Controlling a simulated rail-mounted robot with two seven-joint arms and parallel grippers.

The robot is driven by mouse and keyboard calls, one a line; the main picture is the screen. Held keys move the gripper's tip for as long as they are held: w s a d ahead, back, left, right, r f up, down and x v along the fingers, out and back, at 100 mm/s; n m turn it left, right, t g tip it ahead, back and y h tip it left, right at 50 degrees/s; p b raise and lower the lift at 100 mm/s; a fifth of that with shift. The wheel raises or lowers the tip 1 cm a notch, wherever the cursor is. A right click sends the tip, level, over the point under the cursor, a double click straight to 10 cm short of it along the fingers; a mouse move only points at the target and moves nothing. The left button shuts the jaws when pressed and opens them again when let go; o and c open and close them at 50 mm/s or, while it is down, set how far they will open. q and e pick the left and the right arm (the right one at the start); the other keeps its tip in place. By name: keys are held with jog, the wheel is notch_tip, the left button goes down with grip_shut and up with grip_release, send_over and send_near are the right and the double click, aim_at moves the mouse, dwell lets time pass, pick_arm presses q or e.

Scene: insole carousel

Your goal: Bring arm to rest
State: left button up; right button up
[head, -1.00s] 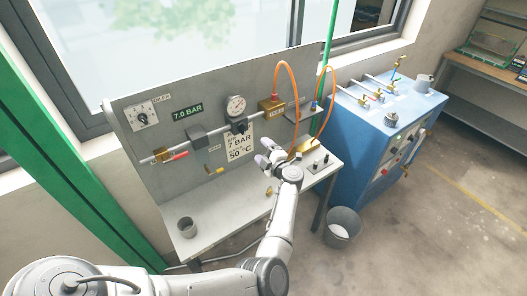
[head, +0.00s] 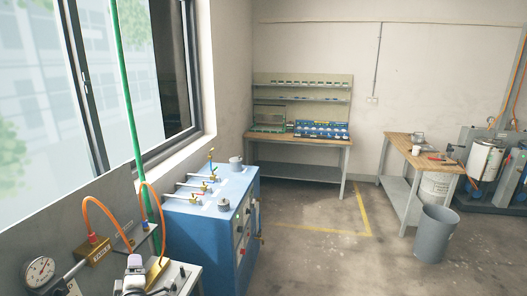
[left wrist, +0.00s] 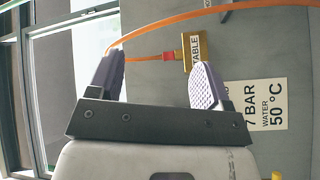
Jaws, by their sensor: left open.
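My left gripper (head: 135,266) shows at the bottom left of the head view, in front of the grey panel bench. In the left wrist view its two dark ribbed fingers (left wrist: 155,76) stand apart with nothing between them. Behind them is the grey panel (left wrist: 185,20) with an orange hose (left wrist: 180,22), a brass block (left wrist: 198,50) and a white "7 BAR WATER 50 °C" sign (left wrist: 255,105). I cannot tell how far the fingers are from the panel. Most of my left arm is out of the head view. My right gripper is not in view.
A blue cabinet (head: 212,225) with valves on top stands beside the bench. A pressure gauge (head: 40,272) is at the lower left. A workbench with shelves (head: 300,140), a wooden table (head: 415,150) and a grey bin (head: 435,232) stand farther off. The middle floor is clear.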

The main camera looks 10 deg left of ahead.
pick_arm(q)
jog(key=s+d+r+m+h, duration=0.4)
jog(key=d+r+m+h, duration=0.7)
jog(key=r+m, duration=0.15)
jog(key=s+d+f+m+g, duration=0.25)
jog(key=s+d+f, duration=0.3)
jog(key=s, duration=0.35)
jog(key=s+d+f+m+g, duration=0.2)
jog(key=s+d+f+m, duration=0.3)
jog(key=s, duration=0.4)
jog(key=s+d+f+m+g, duration=0.25)
jog(key=s+d+f, duration=0.25)
jog(key=s+f, duration=0.3)
jog(key=s+f+g, duration=0.3)
jog(key=s+f, duration=0.2)
jog(key=s, duration=0.3)
jog(key=s+f+g, duration=0.2)
jog(key=s+f, duration=0.3)
jog(key=s, duration=0.4)
notch_tip(320, 180, up, 17)
jog(key=w+p, duration=0.1)
jog(key=p, duration=1.5)
jog(key=shift+d, duration=0.4)
jog(key=shift+f, duration=0.15)
